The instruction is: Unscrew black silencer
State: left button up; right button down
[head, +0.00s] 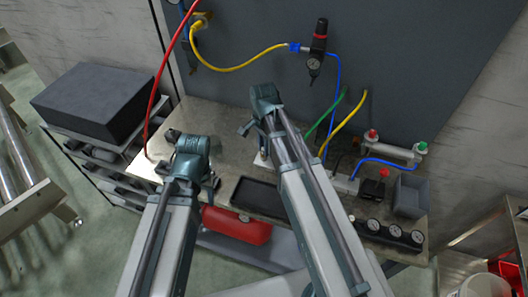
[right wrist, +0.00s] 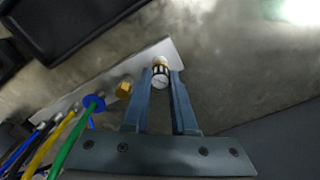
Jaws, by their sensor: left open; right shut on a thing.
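In the right wrist view my right gripper (right wrist: 160,88) is shut on a small ridged piece with black, pale and brass-coloured parts, which I take as the black silencer (right wrist: 160,72). The silencer sits at the pale manifold strip (right wrist: 172,50), beside a brass fitting (right wrist: 124,90). In the head view my right arm reaches over the middle of the bench, and its wrist hides the silencer. My left gripper (head: 190,150) is over the left part of the bench, open, apart from the manifold; its fingertips are hard to make out.
Green, yellow and blue hoses (head: 337,105) run to the manifold. A dark tray (head: 258,194) lies near the bench's front edge. Gauges (head: 390,232) and a grey bin (head: 409,195) stand at the right. A red hose (head: 157,95) hangs at the left.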

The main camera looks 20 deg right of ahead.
jog(key=n, duration=0.9)
jog(key=shift+n, duration=0.3)
jog(key=n, duration=0.8)
jog(key=shift+n, duration=0.3)
jog(key=c, duration=0.9)
grip_release()
jog(key=shift+o, duration=0.2)
